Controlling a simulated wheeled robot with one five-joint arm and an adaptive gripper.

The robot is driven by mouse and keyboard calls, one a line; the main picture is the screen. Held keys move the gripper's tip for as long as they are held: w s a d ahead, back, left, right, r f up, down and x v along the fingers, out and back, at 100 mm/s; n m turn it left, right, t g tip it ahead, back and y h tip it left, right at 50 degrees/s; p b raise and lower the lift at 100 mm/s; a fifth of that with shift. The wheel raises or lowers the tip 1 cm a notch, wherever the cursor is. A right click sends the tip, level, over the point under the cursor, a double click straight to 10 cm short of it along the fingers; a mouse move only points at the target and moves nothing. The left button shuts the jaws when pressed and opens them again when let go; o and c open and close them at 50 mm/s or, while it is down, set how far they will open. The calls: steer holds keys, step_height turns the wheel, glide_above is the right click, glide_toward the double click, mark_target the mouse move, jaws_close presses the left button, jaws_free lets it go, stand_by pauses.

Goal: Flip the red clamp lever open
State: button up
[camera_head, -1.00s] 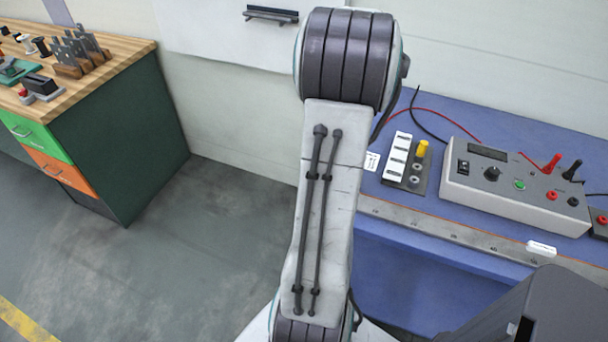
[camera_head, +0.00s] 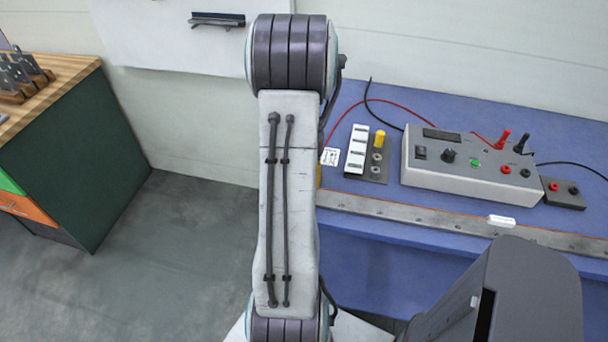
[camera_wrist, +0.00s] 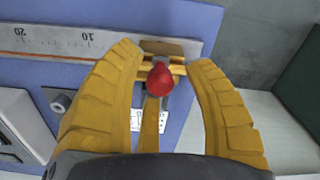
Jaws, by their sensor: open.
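The red clamp lever shows as a rounded red knob (camera_wrist: 160,78) in the wrist view, in front of a yellow clamp (camera_wrist: 165,47) at the end of the grey scale bar. My gripper (camera_wrist: 166,57) is open, with its two yellow fingers on either side of the red knob. A gap shows between each finger and the knob. The rest of the lever is hard to make out beneath the knob. In the head view my arm hides the gripper and the lever, and only a yellow sliver shows at the bar's left end.
The blue bench (camera_head: 400,285) carries the scale bar (camera_head: 400,209), a grey meter box (camera_head: 470,168) with red and black plugs, and a small plate (camera_head: 368,175) with a yellow knob. A green cabinet (camera_head: 85,150) stands at the left, with open floor between.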

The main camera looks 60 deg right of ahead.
stand_by(0.3)
jaws_close()
stand_by(0.3)
